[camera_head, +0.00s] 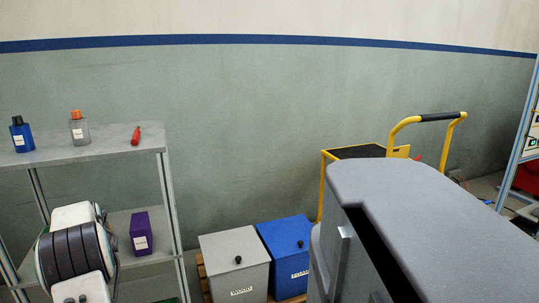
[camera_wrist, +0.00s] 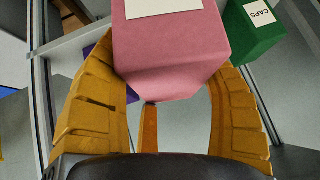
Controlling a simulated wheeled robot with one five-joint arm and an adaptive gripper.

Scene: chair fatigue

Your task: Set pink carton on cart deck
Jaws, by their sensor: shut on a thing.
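The pink carton (camera_wrist: 170,50) shows in the wrist view, a pink box with a white label at its top edge. My gripper (camera_wrist: 168,75) has its two yellow fingers closed around the carton's sides and holds it. The carton and the fingertips are not visible in the head view, where my arm shows at the left by the shelf. The cart (camera_head: 322,190) stands behind my grey body in the head view, with a yellow frame and handle. Its dark deck (camera_head: 358,152) is only partly visible; the rest is hidden.
A grey shelf (camera_head: 95,150) at the left bears a blue bottle (camera_head: 22,134), a grey bottle (camera_head: 79,128), a red item (camera_head: 136,135) and a purple box (camera_head: 141,233). A grey bin (camera_head: 235,262) and a blue bin (camera_head: 286,256) stand between shelf and cart. A green box (camera_wrist: 255,30) lies near the gripper.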

